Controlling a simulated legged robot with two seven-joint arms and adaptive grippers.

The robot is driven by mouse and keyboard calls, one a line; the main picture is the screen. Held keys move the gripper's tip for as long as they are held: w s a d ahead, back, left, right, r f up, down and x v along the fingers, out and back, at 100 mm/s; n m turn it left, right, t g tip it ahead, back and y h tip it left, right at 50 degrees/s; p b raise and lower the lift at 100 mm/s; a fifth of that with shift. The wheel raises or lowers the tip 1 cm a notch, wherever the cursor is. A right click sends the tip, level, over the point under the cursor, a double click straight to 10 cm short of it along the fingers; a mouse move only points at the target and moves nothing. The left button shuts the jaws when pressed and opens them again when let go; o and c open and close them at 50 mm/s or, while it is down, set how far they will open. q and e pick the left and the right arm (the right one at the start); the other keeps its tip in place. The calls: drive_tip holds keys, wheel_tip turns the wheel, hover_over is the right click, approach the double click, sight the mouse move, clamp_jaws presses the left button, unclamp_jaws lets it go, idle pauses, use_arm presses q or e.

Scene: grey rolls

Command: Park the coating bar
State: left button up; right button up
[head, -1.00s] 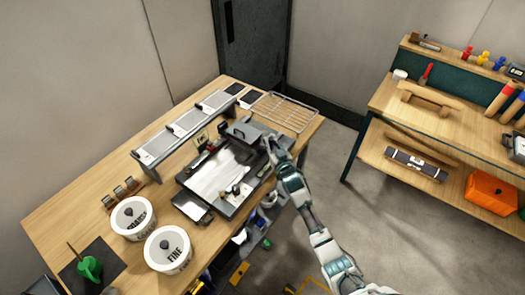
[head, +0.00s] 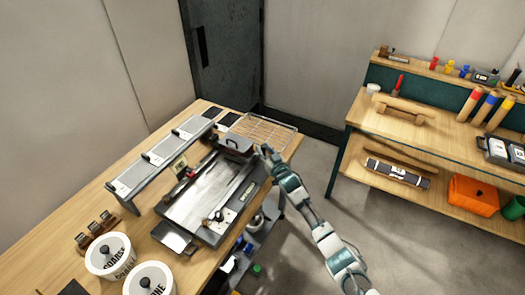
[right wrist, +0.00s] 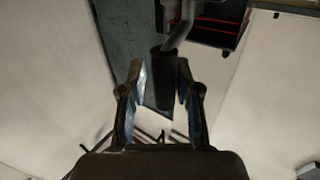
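The coating machine (head: 188,205) is a dark, shallow bed with a pale plate, lying on the wooden bench. A dark grey block (head: 236,145) sits at its far end; I cannot tell whether this is the coating bar. A long light strip runs along the bed's right side. My right gripper (head: 265,151) is just right of the block, by the machine's far right corner. In the right wrist view its two fingers (right wrist: 160,78) stand apart, with a dark cylindrical handle (right wrist: 163,75) between or just beyond their tips. Contact is not visible. My left gripper is out of view.
A raised shelf (head: 160,157) with grey panels stands behind the machine. A wire rack (head: 263,132) lies beyond its far end. White tubs (head: 108,256) stand at the near left. A second bench (head: 385,118) with tools is at right, with open floor between.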

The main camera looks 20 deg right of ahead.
drive_tip(key=shift+o, duration=0.3)
drive_tip(key=shift+w+d+f, duration=0.1)
drive_tip(key=shift+d, duration=0.1)
drive_tip(key=s+d, duration=0.1)
drive_tip(key=s, duration=1)
drive_tip(key=shift+s, duration=0.4)
drive_tip(key=s+a+f+g, duration=0.1)
drive_tip(key=s+f+g, duration=0.3)
drive_tip(key=f, duration=0.6)
drive_tip(key=s+a+f+g+h, duration=0.1)
drive_tip(key=s+a+f, duration=0.1)
drive_tip(key=s+f, duration=0.6)
drive_tip(key=s+a+f+g, duration=0.1)
drive_tip(key=s+f+g, duration=0.2)
drive_tip(key=f, duration=0.9)
drive_tip(key=s+a+f+g, duration=0.2)
drive_tip(key=s+f, duration=0.4)
drive_tip(key=s, duration=0.4)
drive_tip(key=s+a+f+n+g, duration=0.1)
drive_tip(key=s+a+f+g, duration=0.2)
drive_tip(key=s+f, duration=0.3)
drive_tip(key=s+a+f+g, duration=0.2)
drive_tip(key=s+f, duration=0.5)
drive_tip(key=s, duration=0.8)
drive_tip(key=shift+s+a+g+p, duration=0.3)
drive_tip(key=shift+s+a+g, duration=0.1)
drive_tip(key=shift+g, duration=0.3)
